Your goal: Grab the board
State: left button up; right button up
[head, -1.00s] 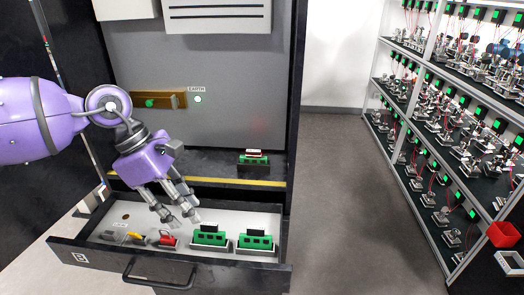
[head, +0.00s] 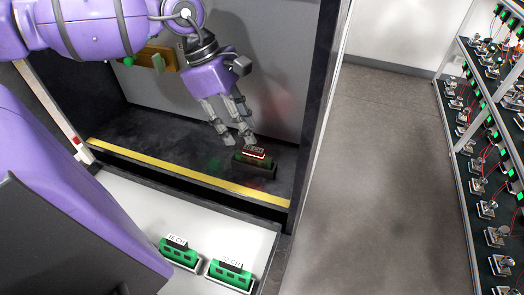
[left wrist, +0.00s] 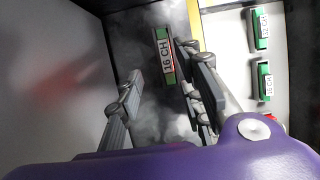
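A green board (head: 256,161) with a red-edged white label stands in a dark holder on the black cabinet floor behind the yellow strip. In the left wrist view the board (left wrist: 164,56) shows its label, "16 CH", beyond my fingers. My left gripper (head: 236,140) is open and empty, fingers pointing down, just left of and slightly above the board. In the left wrist view its fingers (left wrist: 155,95) are spread apart. Two more green boards, one labelled "16 CH" (head: 180,252) and one beside it (head: 230,273), sit in the open drawer. My right gripper is not in view.
The cabinet's side wall (head: 318,110) rises close right of the board. A brass bar (head: 160,59) with a green knob is on the back panel. The open drawer (head: 130,190) lies in front. Racks of devices (head: 490,150) stand right, across clear floor.

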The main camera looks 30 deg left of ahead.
aim_at(254, 148)
pick_arm(q)
jog(key=shift+s+d+f, duration=0.2)
jog(key=shift+d+f, duration=0.1)
jog(key=shift+f, duration=0.2)
jog(key=shift+s+d+f, duration=0.15)
jog(key=shift+d+f, duration=0.1)
jog(key=shift+f, duration=0.25)
jog(key=x, duration=0.3)
jog(key=shift+w+d+f+b, duration=0.1)
jog(key=shift+d+f+b, duration=0.05)
jog(key=shift+d+b, duration=0.25)
jog(key=shift+d+f, duration=0.1)
jog(key=shift+f, duration=0.2)
jog(key=c, duration=0.8)
grip_shut()
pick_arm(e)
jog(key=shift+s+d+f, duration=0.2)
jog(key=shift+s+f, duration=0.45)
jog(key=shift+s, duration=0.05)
